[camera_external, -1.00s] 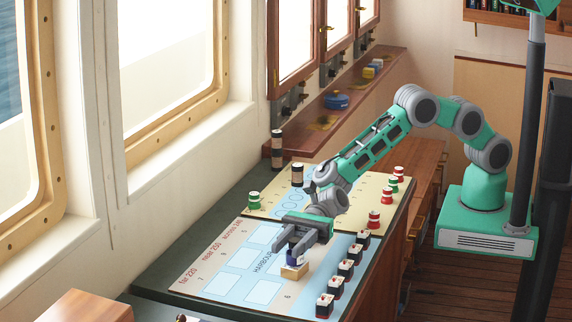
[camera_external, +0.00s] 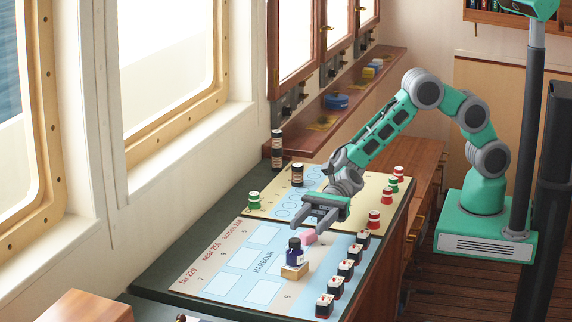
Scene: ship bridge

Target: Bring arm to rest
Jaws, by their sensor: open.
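My gripper (camera_external: 305,222) is open and empty above the far part of the blue harbour chart (camera_external: 214,282).
Several black-and-white blocks (camera_external: 345,269) line the chart's right edge. Red pieces (camera_external: 373,220), green pieces (camera_external: 254,200) and a dark jar (camera_external: 297,175) stand on the yellow chart behind. A wooden shelf (camera_external: 385,75) runs along the wall. Air above the table is clear.

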